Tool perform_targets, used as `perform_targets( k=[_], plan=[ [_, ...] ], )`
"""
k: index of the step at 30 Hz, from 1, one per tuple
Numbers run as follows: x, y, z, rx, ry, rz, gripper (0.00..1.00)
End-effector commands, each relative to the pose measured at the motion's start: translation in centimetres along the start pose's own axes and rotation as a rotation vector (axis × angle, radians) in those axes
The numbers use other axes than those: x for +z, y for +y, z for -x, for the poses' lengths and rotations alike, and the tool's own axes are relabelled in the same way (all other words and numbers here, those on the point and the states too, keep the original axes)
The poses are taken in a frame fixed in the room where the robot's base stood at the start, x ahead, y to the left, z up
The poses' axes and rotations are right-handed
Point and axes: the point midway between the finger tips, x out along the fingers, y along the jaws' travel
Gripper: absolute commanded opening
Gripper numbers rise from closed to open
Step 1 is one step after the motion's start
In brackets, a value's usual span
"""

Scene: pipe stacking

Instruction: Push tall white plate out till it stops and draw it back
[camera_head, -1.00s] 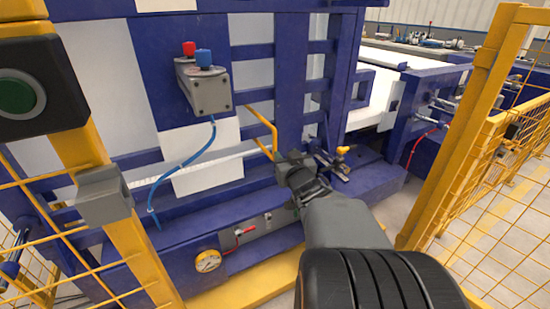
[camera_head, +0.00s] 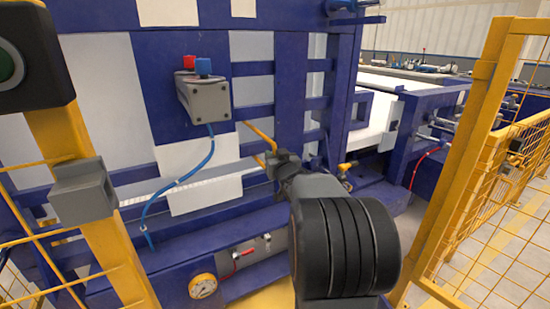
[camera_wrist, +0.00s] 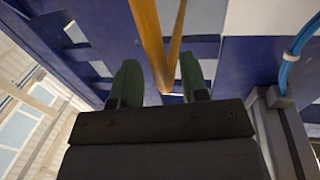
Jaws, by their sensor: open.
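Several pale white and grey plates show behind the blue frame (camera_head: 220,20); a tall one (camera_head: 251,108) stands behind the crossbars near a yellow bent handle (camera_head: 257,132). I cannot tell for sure which plate the handle belongs to. My gripper (camera_head: 270,160) is at the lower end of the handle. In the wrist view my gripper (camera_wrist: 159,68) is open, with its two green fingers apart. The yellow handle (camera_wrist: 153,40) runs down the picture between them. Whether the fingers touch it is not clear.
A grey control box (camera_head: 203,95) with red and blue buttons hangs at upper left of my gripper, with a blue cable (camera_head: 188,175) below it. A yellow fence (camera_head: 470,120) stands at the right. A gauge (camera_head: 203,287) and red-handled valve (camera_head: 243,254) sit low.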

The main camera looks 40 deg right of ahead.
Motion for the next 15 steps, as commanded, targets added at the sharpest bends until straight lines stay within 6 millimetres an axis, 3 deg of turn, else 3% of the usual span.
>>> perform_targets(
  k=[6, 15],
  plan=[
    [0.05, -0.06, -1.19, -0.001, -0.001, 0.000, 0.41],
    [-0.01, -0.04, -1.31, 0.000, 0.000, 0.000, 0.41]
  ],
)
